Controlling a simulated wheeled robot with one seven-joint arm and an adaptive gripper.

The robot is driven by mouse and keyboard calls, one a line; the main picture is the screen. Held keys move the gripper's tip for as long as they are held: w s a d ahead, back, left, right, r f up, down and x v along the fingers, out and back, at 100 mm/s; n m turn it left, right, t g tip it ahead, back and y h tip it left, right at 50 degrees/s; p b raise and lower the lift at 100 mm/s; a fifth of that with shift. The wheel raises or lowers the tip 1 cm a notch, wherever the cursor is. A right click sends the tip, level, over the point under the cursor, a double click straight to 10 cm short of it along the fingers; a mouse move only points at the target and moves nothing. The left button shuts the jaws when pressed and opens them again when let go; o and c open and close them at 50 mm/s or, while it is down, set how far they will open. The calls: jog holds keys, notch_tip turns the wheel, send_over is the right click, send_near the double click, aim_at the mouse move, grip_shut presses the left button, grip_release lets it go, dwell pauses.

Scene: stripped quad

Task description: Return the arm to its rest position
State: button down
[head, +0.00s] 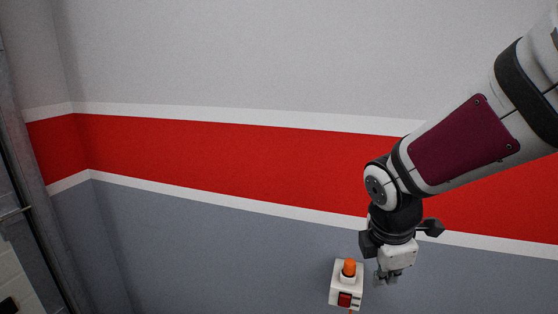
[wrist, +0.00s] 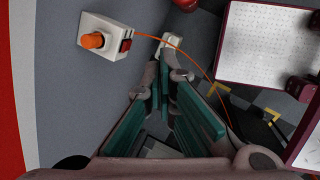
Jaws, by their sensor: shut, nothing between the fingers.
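My arm reaches in from the right edge of the head view, with its wrist bent downward. My gripper (head: 386,279) points down in front of the wall and is shut and empty. In the wrist view its fingers (wrist: 161,72) come together near the top middle, with teal pads on their inner sides. A small white box (head: 344,296) with an orange button and a red switch is just left of the gripper in the head view. The white box also shows in the wrist view (wrist: 112,32), up and left of the fingertips, apart from them.
The wall (head: 230,60) is light grey above, with a red band edged in white and grey-blue below. An orange cable (wrist: 190,60) runs from the box in the wrist view. A maroon-rimmed white surface (wrist: 265,45) lies at right. The head view's middle is free.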

jog(key=s+r+m+t+y, duration=0.2)
jog(key=s+r+m, duration=0.9)
jog(key=s+m, duration=0.4)
jog(key=m, duration=0.3)
jog(key=shift+a+m+t, duration=0.3)
jog(key=shift+s, duration=0.1)
